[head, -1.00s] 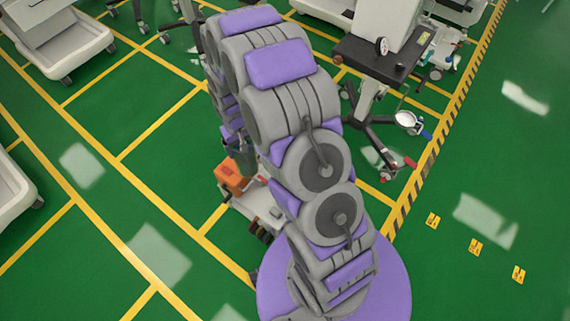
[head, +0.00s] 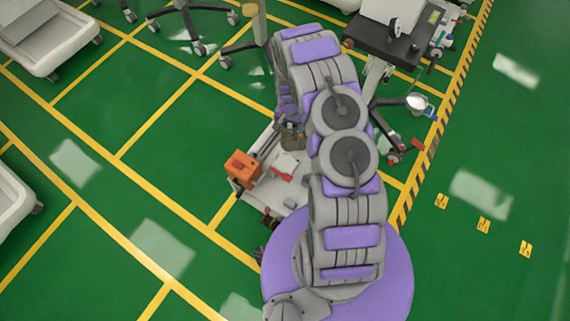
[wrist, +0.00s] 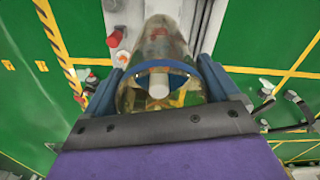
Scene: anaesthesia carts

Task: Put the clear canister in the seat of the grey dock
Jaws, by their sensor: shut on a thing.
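My gripper (wrist: 158,84) is shut on the clear canister (wrist: 158,45). In the wrist view the canister is see-through and slightly brownish, with a blue band and a pale core, and lies between the two dark blue fingers. In the head view the canister (head: 292,139) shows as a small dark, glassy shape over the far part of a low white cart, partly behind my arm. I cannot tell whether it touches anything below. I cannot pick out the grey dock or its seat for certain; the arm and canister hide part of the cart top.
The white cart (head: 251,192) carries an orange box (head: 243,168) at its left and a red-handled item (head: 281,174). A wheeled stand with a dark tray (head: 375,47) is at the upper right.

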